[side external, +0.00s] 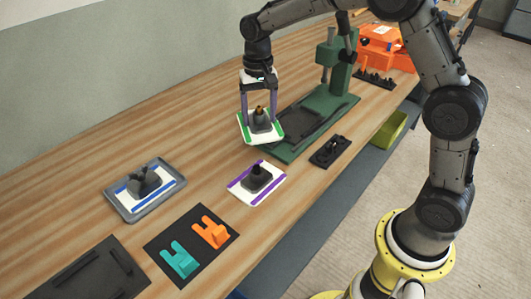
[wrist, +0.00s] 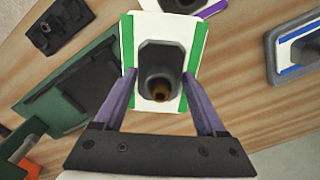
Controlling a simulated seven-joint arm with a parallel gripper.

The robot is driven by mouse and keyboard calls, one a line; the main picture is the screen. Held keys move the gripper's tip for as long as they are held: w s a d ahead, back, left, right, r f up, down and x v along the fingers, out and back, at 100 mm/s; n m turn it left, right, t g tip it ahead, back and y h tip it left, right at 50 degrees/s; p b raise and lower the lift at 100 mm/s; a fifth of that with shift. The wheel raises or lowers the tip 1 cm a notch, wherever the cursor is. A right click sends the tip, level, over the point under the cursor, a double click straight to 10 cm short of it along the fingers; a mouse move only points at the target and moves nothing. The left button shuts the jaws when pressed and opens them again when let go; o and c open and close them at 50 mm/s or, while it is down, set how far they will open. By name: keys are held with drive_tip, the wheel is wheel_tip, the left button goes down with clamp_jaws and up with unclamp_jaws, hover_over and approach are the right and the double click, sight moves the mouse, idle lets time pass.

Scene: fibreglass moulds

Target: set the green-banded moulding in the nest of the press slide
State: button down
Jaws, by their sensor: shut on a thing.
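The green-banded moulding (side external: 247,134) is a white plate with green side strips and a dark raised block with a brown-tipped peg.
A purple-banded moulding (side external: 240,187) lies on the table near the press. A blue-banded one sits in a grey tray (side external: 118,208) at left. A dark mat (side external: 160,255) holds teal and orange pieces. A small black fixture (side external: 330,151) stands before the press; orange boxes (side external: 385,45) stand behind.

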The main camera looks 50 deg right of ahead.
sight(258, 135)
drive_tip(key=n, duration=0.3)
drive_tip(key=shift+w+r, duration=0.1)
drive_tip(key=m, duration=0.4)
drive_tip(key=shift+s, duration=0.2)
drive_tip(key=m, duration=0.2)
drive_tip(key=s+a+m, duration=0.1)
drive_tip(key=m, duration=0.2)
drive_tip(key=shift+a+r, duration=0.1)
drive_tip(key=shift+a, duration=0.05)
drive_tip(key=m, duration=0.1)
drive_tip(key=s+a+m, duration=0.1)
drive_tip(key=shift+a+r+m, duration=0.1)
drive_tip(key=shift+r+m, duration=0.1)
drive_tip(key=shift+m, duration=0.2)
drive_tip(key=shift+s+a+r+m, duration=0.25)
drive_tip(key=shift+s+a+m, duration=0.25)
drive_tip(key=shift+m, duration=0.5)
drive_tip(key=shift+s+a+r, duration=0.2)
drive_tip(key=shift+a, duration=0.3)
drive_tip(key=shift+s+a+r, duration=0.15)
drive_tip(key=shift+a, duration=0.3)
drive_tip(key=shift+a+r, duration=0.15)
drive_tip(key=shift+a, duration=0.15)
